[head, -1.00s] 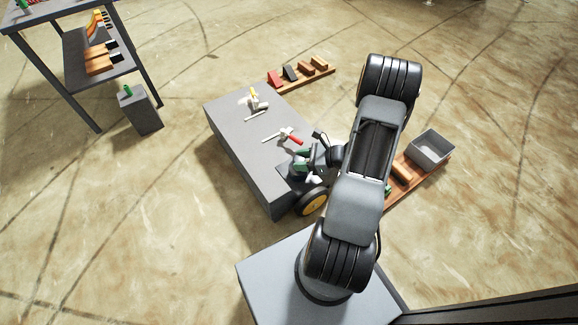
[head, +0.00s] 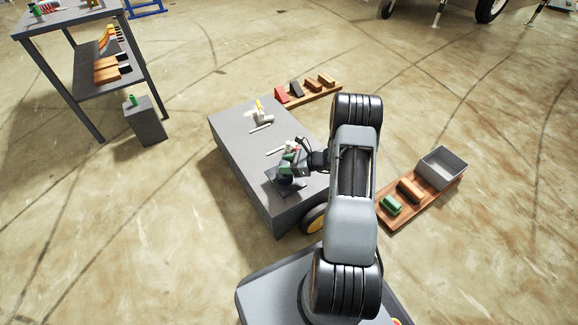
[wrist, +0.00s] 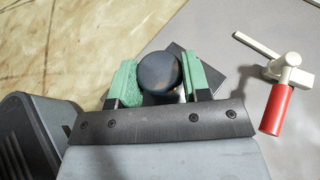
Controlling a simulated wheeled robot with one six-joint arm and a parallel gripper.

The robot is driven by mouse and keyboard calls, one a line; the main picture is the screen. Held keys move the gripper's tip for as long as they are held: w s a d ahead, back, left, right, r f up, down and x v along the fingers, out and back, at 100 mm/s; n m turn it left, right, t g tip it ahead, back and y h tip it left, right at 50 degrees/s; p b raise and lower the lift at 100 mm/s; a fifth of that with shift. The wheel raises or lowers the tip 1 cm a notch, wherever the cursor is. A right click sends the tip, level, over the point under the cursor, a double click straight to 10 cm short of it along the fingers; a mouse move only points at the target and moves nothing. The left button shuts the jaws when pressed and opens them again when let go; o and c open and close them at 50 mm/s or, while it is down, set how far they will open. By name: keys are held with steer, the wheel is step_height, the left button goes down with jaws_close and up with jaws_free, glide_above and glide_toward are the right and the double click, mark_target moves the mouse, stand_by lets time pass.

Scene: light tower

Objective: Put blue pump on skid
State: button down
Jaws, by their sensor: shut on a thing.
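The blue pump (wrist: 160,70) shows in the wrist view as a dark blue round top between my green fingers. My gripper (wrist: 158,82) is shut on it, one finger on each side. In the head view my gripper (head: 289,163) is over the near end of the grey cart, and the pump (head: 287,179) shows only as a small dark shape below it. A dark square plate, which looks like the skid (wrist: 207,72), lies under and beside the pump; it also shows in the head view (head: 270,180). I cannot tell whether the pump touches it.
A red-handled valve (wrist: 278,105) lies on the cart top (head: 232,130) close to my gripper. A yellow-handled valve (head: 262,110) is farther back. A board with a grey bin (head: 441,167) is at right; a shelf (head: 85,75) and grey box (head: 145,122) are at left.

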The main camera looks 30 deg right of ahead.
steer(key=shift+w+f+b, duration=0.45)
steer(key=shift+f+b, duration=0.55)
steer(key=shift+f, duration=0.85)
steer(key=shift+f, duration=0.2)
steer(key=c, duration=0.6)
jaws_free()
